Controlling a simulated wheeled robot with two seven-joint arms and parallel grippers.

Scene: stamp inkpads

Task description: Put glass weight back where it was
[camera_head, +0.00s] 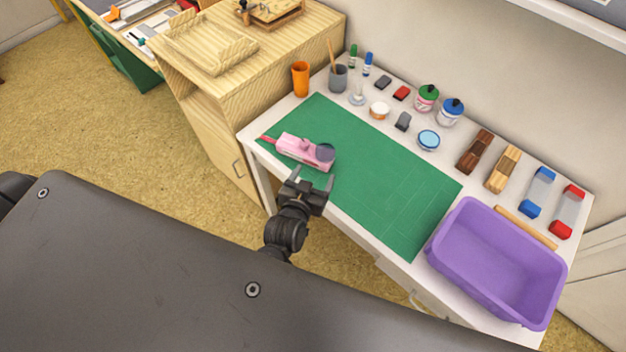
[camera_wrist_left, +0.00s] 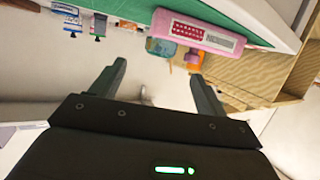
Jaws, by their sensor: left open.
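A pink case (camera_head: 297,147) lies on the green mat (camera_head: 385,195) near its left edge. A round, dark, see-through piece (camera_head: 325,152), which looks like the glass weight, sits at the case's right end. I cannot tell whether it rests on the case or beside it. In the left wrist view, which looks upside down, the pink case (camera_wrist_left: 198,33) and a teal see-through piece (camera_wrist_left: 160,47) show beyond the fingers. My left gripper (camera_head: 313,178) is at the mat's front edge, in front of the case. It is open and empty (camera_wrist_left: 158,76). My right gripper is not seen.
A purple bin (camera_head: 475,283) stands at the table's right front. An orange cup (camera_head: 300,78), a grey cup (camera_head: 338,78), bottles, pads and blocks line the back. The mat's middle and right are clear. A wooden cabinet (camera_head: 215,110) adjoins on the left.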

